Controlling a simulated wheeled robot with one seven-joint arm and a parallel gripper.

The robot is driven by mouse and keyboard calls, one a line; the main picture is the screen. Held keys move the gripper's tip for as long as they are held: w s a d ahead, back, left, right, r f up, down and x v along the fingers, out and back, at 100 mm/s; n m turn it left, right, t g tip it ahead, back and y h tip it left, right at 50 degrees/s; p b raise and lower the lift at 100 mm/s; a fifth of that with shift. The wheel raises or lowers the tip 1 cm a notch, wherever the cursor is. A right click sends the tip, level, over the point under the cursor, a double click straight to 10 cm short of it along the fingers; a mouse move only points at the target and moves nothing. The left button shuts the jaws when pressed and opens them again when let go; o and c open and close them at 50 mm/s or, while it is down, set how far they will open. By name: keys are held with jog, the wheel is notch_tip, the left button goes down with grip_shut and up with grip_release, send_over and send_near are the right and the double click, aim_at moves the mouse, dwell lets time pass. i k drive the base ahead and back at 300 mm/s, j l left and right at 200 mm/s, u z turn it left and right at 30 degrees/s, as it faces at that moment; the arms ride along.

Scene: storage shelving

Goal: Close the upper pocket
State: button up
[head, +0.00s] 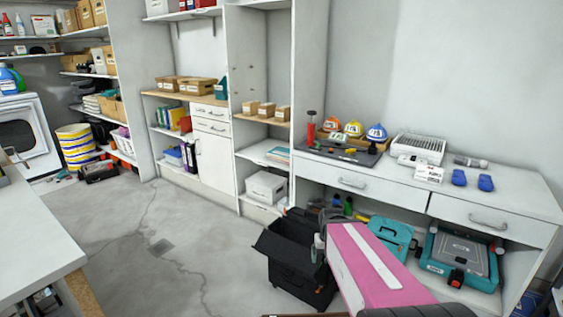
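A black case or bag (290,268) stands upright on the floor in the lower middle of the head view, in front of the desk. Its top looks open, with a dark flap or panel (272,246) leaning out to the left. I cannot make out a separate upper pocket. A small grey form that may be my gripper (318,246) is at the case's right side; its fingers cannot be told apart. Whether it touches the case is unclear. The case's right side is partly hidden.
Behind the case is a white desk (390,189) with drawers. Under it are a teal case (384,234) and a teal-and-grey box (459,262). Helmets (353,129) stand on the desktop. A white table edge (75,255) is at left. Floor (180,225) left of the case is clear.

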aim_at(296, 257)
jog(key=k+j+z, duration=0.1)
jog(key=k+j, duration=0.4)
jog(key=k+j+z, duration=0.1)
jog(key=k+j, duration=0.4)
jog(key=k, duration=0.2)
jog(key=i+l+u, duration=0.2)
jog(key=i+j, duration=0.05)
